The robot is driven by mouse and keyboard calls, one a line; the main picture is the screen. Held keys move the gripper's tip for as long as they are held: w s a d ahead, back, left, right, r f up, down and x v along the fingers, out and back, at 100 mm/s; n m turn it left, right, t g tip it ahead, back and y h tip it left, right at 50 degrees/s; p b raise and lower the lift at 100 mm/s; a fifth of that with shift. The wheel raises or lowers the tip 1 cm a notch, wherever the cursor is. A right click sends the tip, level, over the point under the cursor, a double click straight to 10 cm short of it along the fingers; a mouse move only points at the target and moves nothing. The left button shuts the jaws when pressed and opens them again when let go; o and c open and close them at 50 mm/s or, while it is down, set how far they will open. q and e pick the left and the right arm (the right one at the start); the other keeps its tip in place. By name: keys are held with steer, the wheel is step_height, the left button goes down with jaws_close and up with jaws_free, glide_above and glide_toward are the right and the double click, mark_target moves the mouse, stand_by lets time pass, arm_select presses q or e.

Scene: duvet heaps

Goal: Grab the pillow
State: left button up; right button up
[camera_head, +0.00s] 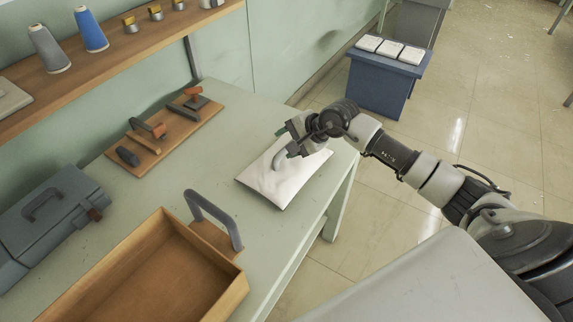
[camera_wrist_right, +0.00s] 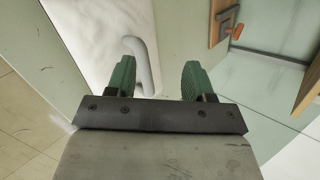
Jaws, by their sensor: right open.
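A flat white rectangular thing (camera_head: 283,182) with soft creases lies near the right edge of the pale green table; I cannot tell whether it is the pillow. A light grey curved handle (camera_head: 278,160) shows at its upper part. My right gripper (camera_head: 287,141) is open, low over the far end of the white thing. In the right wrist view, the handle (camera_wrist_right: 141,68) appears between my right gripper's green fingers (camera_wrist_right: 158,78), close to the left finger. The white surface (camera_wrist_right: 100,30) lies past that finger. I cannot tell whether they touch. My left gripper is not in view.
A wooden tray (camera_head: 245,285) with a grey handle stands on the table (camera_head: 250,105) at the front. A grey toolbox (camera_head: 45,225) and a board with stamps (camera_head: 190,122) lie left. A shelf (camera_head: 110,62) runs above. A blue stand (camera_head: 385,85) is beyond the table.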

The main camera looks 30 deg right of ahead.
mark_target(285, 150)
steer(key=w+d+f+h, duration=0.1)
steer(key=w+d+f+n+h, duration=0.1)
steer(key=d+f+h+p, duration=0.1)
steer(key=d, duration=0.1)
steer(key=shift+w+f+n+g, duration=0.3)
steer(key=shift+w+f, duration=0.1)
steer(key=x, duration=0.2)
steer(key=a+p+x, duration=0.1)
steer(key=x, duration=0.2)
steer(key=shift+s+f, duration=0.1)
steer(key=shift+f, duration=0.4)
jaws_close()
